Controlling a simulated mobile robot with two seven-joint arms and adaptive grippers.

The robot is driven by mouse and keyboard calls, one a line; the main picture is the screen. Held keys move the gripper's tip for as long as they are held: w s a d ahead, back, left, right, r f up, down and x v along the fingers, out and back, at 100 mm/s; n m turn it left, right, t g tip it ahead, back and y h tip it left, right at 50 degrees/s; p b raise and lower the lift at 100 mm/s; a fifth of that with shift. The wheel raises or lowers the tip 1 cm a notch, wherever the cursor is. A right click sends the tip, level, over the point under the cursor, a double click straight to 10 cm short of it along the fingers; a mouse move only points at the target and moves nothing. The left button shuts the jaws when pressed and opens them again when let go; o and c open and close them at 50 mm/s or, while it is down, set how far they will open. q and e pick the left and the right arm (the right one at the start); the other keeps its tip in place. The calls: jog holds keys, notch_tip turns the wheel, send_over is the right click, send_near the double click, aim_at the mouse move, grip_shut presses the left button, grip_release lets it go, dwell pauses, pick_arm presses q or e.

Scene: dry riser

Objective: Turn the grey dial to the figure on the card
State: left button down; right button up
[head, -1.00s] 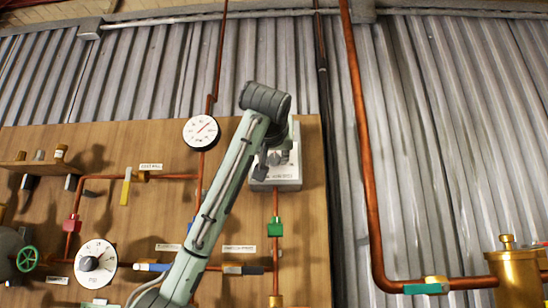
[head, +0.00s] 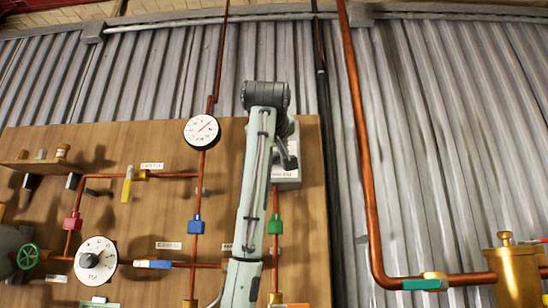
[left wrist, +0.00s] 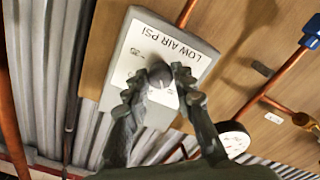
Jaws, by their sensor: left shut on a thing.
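The pale grey box marked LOW AIR PSI (left wrist: 180,42) fills the upper middle of the left wrist view. Its white face carries a dark grey dial (left wrist: 158,70) with a few figures printed around it. My left gripper (left wrist: 162,82) is shut on this dial, one finger on each side; the fingers hide part of the scale. In the head view the box (head: 290,184) is mostly behind my left arm, and my left gripper (head: 288,160) is partly hidden at it. I cannot make out which small white label is the card. My right gripper is out of view.
The wooden board carries copper pipes, a round gauge (head: 202,131), a white dial plate with a dark knob (head: 95,262), a green handwheel (head: 28,256) and coloured valves such as the blue one (head: 196,225). A copper pipe (head: 364,140) runs down to the right.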

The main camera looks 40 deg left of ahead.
pick_arm(q)
jog(key=shift+n, duration=1)
jog(key=c, duration=1.3)
grip_release()
jog(key=shift+o, duration=0.2)
jog(key=v, duration=1.2)
jog(key=shift+s, duration=0.1)
